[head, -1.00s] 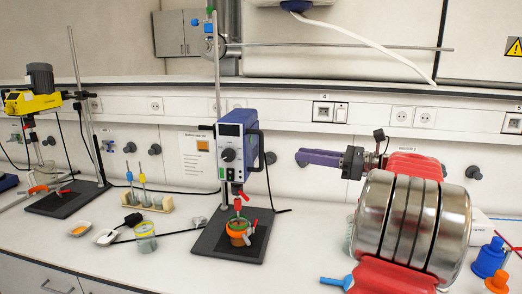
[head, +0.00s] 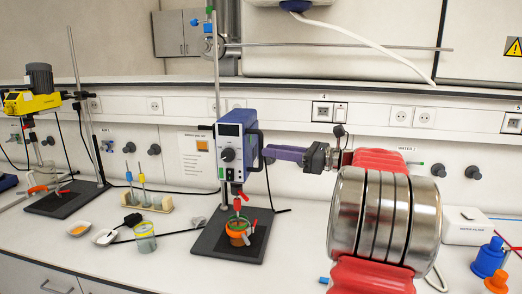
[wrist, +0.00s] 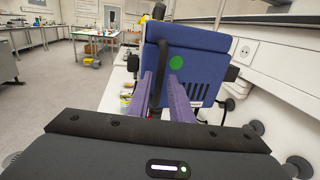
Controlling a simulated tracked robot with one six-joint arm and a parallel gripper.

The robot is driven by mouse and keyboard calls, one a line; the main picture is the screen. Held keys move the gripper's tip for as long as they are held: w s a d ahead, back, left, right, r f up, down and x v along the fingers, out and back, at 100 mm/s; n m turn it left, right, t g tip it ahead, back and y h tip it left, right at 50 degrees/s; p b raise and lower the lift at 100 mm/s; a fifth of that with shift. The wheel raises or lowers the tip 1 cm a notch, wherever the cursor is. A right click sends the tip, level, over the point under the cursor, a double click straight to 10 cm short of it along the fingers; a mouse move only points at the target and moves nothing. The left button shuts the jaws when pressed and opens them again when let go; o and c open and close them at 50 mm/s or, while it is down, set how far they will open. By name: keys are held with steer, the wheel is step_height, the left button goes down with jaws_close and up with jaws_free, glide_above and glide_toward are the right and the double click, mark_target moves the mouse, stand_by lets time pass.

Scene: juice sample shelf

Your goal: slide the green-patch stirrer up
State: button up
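The blue stirrer (head: 230,148) is clamped on an upright metal rod (head: 217,90) above a black base plate (head: 205,243). In the wrist view its blue housing (wrist: 205,62) fills the centre and bears a round green patch (wrist: 176,62). A black handle (wrist: 161,65) stands out from the housing; it also shows in the head view (head: 261,150). My gripper (head: 268,153) has purple fingers and is at the stirrer's right side. In the wrist view my gripper (wrist: 158,82) is open, with the handle between its fingers; contact cannot be told.
An orange-rimmed pot (head: 238,228) stands under the stirrer. A yellow stirrer (head: 32,100) on its own stand is at the left. A jar (head: 145,238), a pipette rack (head: 150,203) and blue (head: 490,258) and orange (head: 497,282) parts are on the bench.

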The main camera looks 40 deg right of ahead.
mark_target(261, 169)
steer(key=shift+x, duration=2.25)
steer(key=shift+c, duration=0.6)
jaws_close()
